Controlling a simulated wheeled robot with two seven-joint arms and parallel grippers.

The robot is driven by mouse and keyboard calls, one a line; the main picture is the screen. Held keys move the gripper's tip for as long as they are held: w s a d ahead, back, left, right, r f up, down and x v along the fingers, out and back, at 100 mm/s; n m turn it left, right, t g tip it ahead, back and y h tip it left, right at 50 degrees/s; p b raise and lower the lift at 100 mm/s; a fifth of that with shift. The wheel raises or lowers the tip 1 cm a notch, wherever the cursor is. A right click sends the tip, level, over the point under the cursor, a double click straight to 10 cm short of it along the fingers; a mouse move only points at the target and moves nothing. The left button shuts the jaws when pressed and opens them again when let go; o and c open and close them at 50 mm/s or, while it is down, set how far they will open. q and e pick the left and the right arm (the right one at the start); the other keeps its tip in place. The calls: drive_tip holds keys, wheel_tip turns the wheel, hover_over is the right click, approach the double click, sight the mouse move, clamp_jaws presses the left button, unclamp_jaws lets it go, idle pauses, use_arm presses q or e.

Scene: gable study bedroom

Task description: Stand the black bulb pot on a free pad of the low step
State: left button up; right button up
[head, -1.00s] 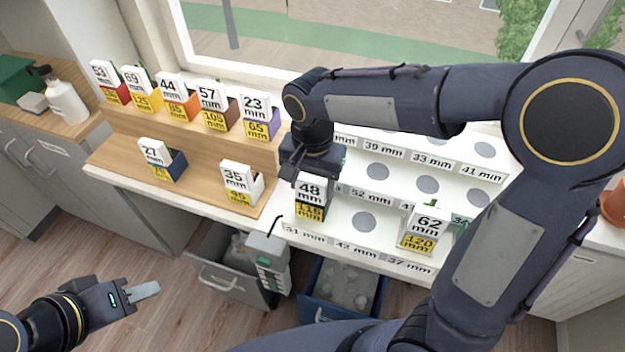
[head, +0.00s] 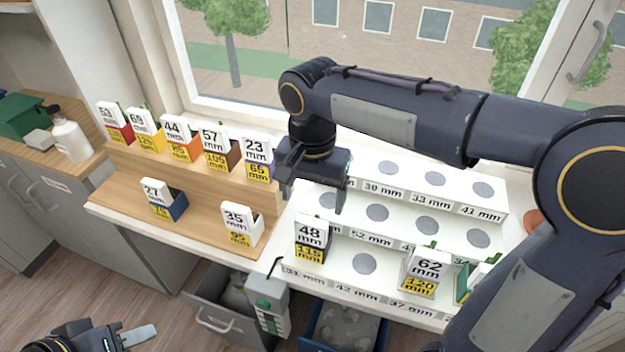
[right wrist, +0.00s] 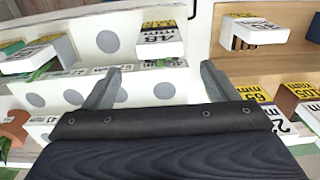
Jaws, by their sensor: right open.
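The pot labelled 48 mm (head: 310,238), apparently the black bulb pot, stands upright at the left end of the low step (head: 335,283). Its labels cover most of its front, with dark parts around the lower one. It also shows in the right wrist view (right wrist: 158,40). My right gripper (head: 312,198) is open and empty, above and behind this pot; its two fingers are spread in the right wrist view (right wrist: 160,72). A bare round pad (head: 364,263) lies right of the pot. My left gripper (head: 138,335) is low at the left, away from the pots, its jaws unclear.
The 62 mm pot (head: 425,272) and a green pot (head: 468,285) stand farther right on the low step. Higher white steps have bare pads (head: 377,212). A wooden stand (head: 200,208) at left holds several labelled pots.

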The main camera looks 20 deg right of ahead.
wheel_tip(320, 180, up, 3)
drive_tip(key=shift+s+d+r, duration=0.1)
drive_tip(key=shift+r, duration=0.05)
drive_tip(key=s+d+f+n+t+y, duration=0.2)
drive_tip(key=s+d+f, duration=0.2)
drive_tip(key=s, duration=0.4)
drive_tip(key=s+d+f+n+t+y, duration=0.1)
drive_tip(key=s+d+f+n+t, duration=0.2)
drive_tip(key=s, duration=0.5)
drive_tip(key=shift+d+f+t+y, duration=0.35)
drive_tip(key=shift+d+f, duration=0.3)
drive_tip(key=shift+d, duration=0.35)
